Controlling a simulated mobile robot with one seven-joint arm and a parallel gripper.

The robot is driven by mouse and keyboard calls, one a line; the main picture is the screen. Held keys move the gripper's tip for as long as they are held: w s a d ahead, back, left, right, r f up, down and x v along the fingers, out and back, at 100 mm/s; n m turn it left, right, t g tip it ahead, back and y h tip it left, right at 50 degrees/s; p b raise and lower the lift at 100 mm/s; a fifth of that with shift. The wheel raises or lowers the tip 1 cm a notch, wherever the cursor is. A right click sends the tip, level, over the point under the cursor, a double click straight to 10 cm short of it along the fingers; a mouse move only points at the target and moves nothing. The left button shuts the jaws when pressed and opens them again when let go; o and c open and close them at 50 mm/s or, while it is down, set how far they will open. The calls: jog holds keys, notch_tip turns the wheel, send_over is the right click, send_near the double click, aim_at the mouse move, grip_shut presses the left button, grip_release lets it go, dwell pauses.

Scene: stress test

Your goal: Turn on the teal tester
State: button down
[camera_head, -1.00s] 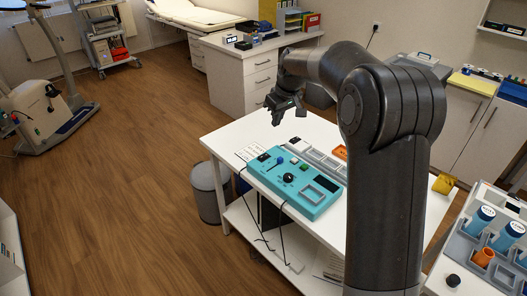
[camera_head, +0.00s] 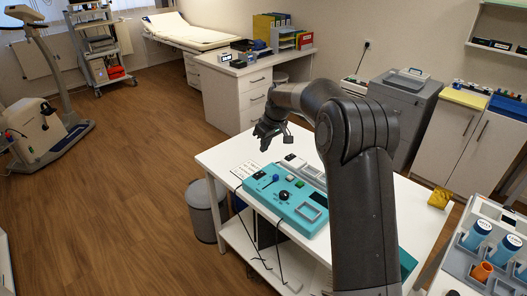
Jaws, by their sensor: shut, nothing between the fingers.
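The teal tester (camera_head: 262,195) lies on the white table (camera_head: 218,160). Its top has a blue-tipped lever (camera_head: 275,177), a black dial (camera_head: 284,196), a small green part (camera_head: 299,184) and a framed window (camera_head: 308,212). A small black part sits near its left end. Dark cables hang from its front side. My gripper (camera_head: 264,146) is shut and empty, in the air above the table's far left part, behind the tester's left end in the picture. It appears apart from the tester. My arm hides the table's right part.
A grey bin (camera_head: 206,222) stands left of the table. A yellow object (camera_head: 439,198) sits at the table's right edge. A white desk (camera_head: 240,95) stands behind.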

aim_at(257, 174)
jog(key=x, duration=0.7)
jog(key=s+x, duration=0.1)
jog(key=x, duration=0.3)
jog(key=shift+d+f, duration=0.1)
jog(key=shift+d, duration=0.1)
jog(key=shift+f, duration=0.4)
